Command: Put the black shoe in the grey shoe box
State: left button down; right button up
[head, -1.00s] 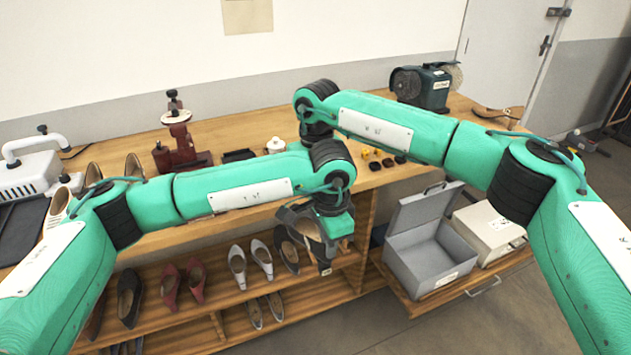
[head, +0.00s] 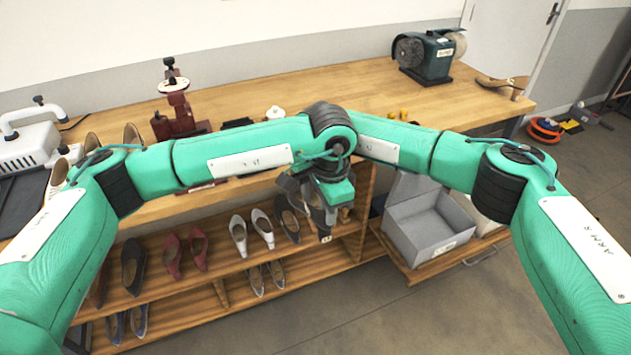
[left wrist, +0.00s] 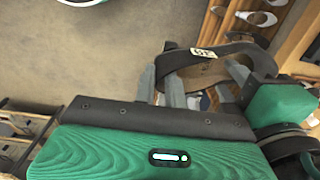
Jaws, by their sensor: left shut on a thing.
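My left gripper (head: 322,208) is shut on a black shoe (head: 318,224) and holds it up in front of the shelf, left of the box. In the left wrist view the shoe's dark rim (left wrist: 240,50), brown insole and small white tag show at the grey fingers (left wrist: 190,88). The grey shoe box (head: 432,240) stands open and looks empty, to the right of the gripper. Its raised lid (head: 407,187) is partly hidden by my right arm. My right gripper is hidden behind my left wrist.
The box sits on a pulled-out wooden tray (head: 415,276) beside a white box (head: 482,215). Several other shoes stand on the shelf, including a dark one (head: 288,220) close to the left gripper. A bench grinder (head: 428,58) stands on the worktop.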

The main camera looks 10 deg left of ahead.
grip_shut()
pick_arm(q)
jog(key=c, duration=1.4)
grip_release()
jog(key=shift+o, duration=0.2)
jog(key=shift+a, duration=0.1)
